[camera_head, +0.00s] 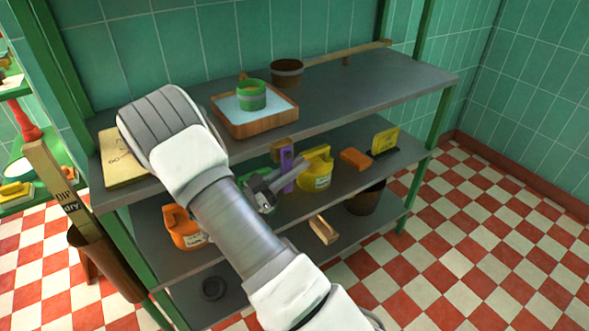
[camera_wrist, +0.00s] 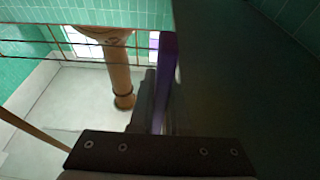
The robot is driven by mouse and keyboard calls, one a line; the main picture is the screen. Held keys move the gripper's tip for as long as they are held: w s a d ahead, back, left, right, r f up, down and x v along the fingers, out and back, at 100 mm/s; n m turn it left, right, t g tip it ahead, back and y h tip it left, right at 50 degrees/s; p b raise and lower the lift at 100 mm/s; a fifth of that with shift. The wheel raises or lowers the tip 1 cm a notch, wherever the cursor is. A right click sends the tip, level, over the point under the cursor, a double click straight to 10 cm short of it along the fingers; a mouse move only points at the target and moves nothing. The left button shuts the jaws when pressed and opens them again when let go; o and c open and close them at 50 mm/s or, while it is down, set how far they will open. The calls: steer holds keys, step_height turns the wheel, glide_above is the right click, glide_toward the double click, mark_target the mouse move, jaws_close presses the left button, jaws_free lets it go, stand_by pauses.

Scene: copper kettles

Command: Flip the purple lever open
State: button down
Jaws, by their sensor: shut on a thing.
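The purple lever (camera_head: 287,160) stands upright at the middle shelf of the rack, just under the front of the top shelf. My gripper (camera_head: 280,182) reaches in from the left and is shut on the lever. In the wrist view the purple lever (camera_wrist: 168,70) shows as a narrow upright strip beside a dark finger of my gripper (camera_wrist: 157,95). The lever's base and the exact contact are hidden by my gripper and arm.
The top shelf (camera_head: 350,88) lies close above my gripper, with a wooden tray (camera_head: 262,127) holding a green pot. A yellow container (camera_head: 315,170) stands right of the lever, an orange one (camera_head: 183,228) to the left. The checkered floor at right is clear.

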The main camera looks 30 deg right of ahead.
steer(key=c, duration=0.9)
jaws_free()
steer(key=p+v, duration=0.2)
steer(key=v, duration=1.5)
steer(key=shift+a+f, duration=0.1)
steer(key=shift+a, duration=0.05)
